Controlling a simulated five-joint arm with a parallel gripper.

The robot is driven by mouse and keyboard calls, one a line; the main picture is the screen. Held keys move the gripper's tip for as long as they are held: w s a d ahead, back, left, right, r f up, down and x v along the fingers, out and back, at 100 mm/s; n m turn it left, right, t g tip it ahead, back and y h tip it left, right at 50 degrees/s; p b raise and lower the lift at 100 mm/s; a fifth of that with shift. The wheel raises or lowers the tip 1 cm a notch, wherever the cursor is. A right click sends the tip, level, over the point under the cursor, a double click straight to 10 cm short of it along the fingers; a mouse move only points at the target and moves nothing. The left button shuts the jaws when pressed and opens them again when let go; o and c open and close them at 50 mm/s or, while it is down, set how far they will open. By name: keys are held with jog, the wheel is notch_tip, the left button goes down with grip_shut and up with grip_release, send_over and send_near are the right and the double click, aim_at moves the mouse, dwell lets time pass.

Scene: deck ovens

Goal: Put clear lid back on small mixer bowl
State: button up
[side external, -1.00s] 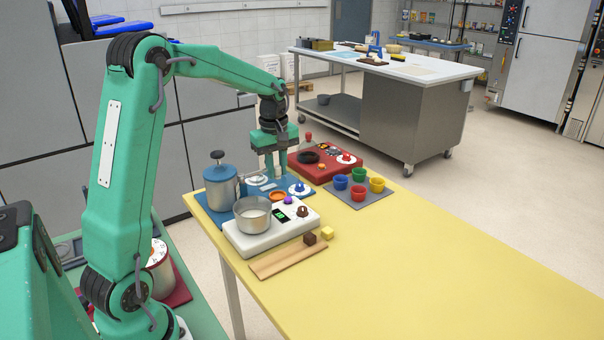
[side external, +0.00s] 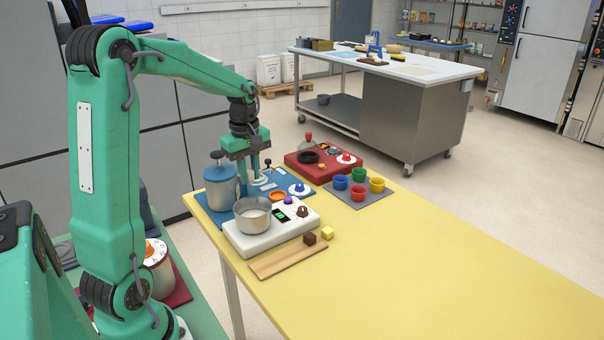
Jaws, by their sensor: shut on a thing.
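A small grey metal bowl (side external: 254,219) stands upright on the white control unit (side external: 292,236), its top open to view. My gripper (side external: 249,178) is above the blue base (side external: 274,187), behind the bowl and to the right of the blue lidded canister (side external: 221,182). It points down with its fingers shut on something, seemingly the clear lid. The lid's outline is hard to make out against the blue base. A pale round piece (side external: 261,180) shows low beside the fingers. The gripper is apart from the bowl.
Several coloured cups (side external: 358,192) sit on a grey mat. The yellow table (side external: 450,275) is clear to the right.

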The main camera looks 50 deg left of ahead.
jog(key=shift+f, duration=2.8)
jog(key=shift+f, duration=0.15)
dwell(0.6)
jog(key=o, duration=1.4)
jog(key=shift+o, duration=0.2)
jog(key=shift+r, duration=3.5)
